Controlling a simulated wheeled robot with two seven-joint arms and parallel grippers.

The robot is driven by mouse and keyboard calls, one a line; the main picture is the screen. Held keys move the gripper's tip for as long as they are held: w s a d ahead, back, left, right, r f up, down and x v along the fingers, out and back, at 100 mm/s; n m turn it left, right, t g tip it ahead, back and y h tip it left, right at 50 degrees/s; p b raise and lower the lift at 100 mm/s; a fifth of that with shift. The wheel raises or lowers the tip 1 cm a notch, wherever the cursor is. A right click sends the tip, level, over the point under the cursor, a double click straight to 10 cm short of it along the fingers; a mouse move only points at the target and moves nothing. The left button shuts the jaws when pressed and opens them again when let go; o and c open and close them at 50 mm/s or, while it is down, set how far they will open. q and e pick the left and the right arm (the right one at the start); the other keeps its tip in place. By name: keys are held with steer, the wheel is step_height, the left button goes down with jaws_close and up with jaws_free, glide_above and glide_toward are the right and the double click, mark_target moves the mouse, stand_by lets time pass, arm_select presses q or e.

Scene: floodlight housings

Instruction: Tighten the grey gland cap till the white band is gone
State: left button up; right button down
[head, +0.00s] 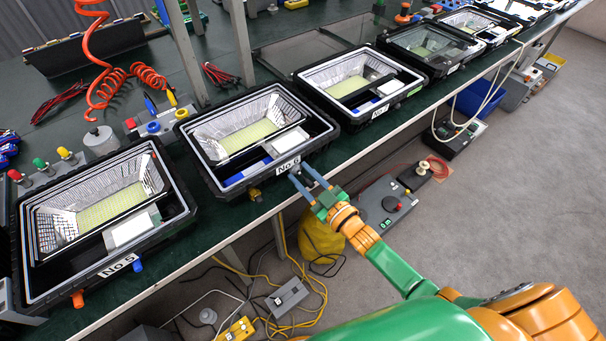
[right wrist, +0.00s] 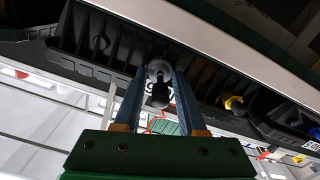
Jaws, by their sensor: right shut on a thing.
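The floodlight housing labelled No 6 (head: 285,165) stands open at the bench edge. My right gripper (head: 301,176) reaches its front wall, to the right of a yellow gland (head: 255,195). In the right wrist view my right gripper (right wrist: 158,84) has its two blue fingers on either side of the round grey gland cap (right wrist: 158,68) and is shut on it. A dark rounded part shows just below the cap between the fingers. I cannot make out a white band; the fingers partly hide the gland. My left gripper is not in view.
Housing No 5 (head: 118,266), with orange and blue glands, stands at the left. More open housings line the green bench (head: 205,256) to the right. A red coiled hose (head: 110,80) hangs behind. Cables, a yellow bag (head: 322,238) and boxes lie below the bench.

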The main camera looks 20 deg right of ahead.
mark_target(313, 186)
steer(key=shift+f+m, duration=0.1)
steer(key=shift+m, duration=1.4)
steer(key=shift+c, duration=2.4)
jaws_free()
steer(key=v, duration=0.7)
steer(key=shift+s+d+p, duration=0.1)
steer(key=shift+p, duration=0.25)
